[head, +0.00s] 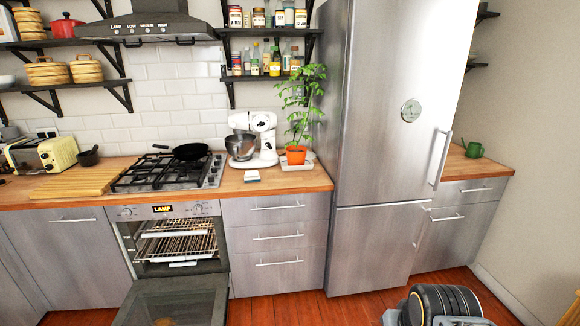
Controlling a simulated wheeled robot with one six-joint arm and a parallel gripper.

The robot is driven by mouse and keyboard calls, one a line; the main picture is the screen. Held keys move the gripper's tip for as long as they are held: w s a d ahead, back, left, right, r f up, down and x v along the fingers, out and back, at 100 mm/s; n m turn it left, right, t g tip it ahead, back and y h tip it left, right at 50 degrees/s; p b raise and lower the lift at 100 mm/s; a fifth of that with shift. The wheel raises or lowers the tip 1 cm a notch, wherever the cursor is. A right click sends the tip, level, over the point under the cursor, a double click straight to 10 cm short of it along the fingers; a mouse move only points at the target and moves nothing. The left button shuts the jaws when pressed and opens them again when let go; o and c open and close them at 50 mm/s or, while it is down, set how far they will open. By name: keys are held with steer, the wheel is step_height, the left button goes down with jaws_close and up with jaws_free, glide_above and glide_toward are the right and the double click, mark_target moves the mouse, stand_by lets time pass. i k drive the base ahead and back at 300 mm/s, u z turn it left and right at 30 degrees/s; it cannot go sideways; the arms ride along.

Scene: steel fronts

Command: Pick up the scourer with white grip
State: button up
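A small item with a white top and a darker underside (252,176) lies on the wooden counter (230,188), near its front edge. It looks like the scourer with white grip, but it is too small to be sure. It lies in front of the white stand mixer (266,140) and right of the gas hob (165,176). Part of my arm shows at the bottom right, far from the counter item. My gripper's fingers are not in view.
The oven door (170,303) hangs open below the hob, with racks inside. A potted plant (296,155) stands right of the mixer, beside the tall steel fridge (375,150). A black pan (190,151) sits on the hob. Red wooden floor before the drawers is clear.

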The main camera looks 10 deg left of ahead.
mark_target(252, 176)
steer(key=u, duration=0.45)
steer(key=i, duration=2.25)
steer(key=u, duration=0.95)
steer(key=i, duration=0.55)
steer(key=u, duration=0.05)
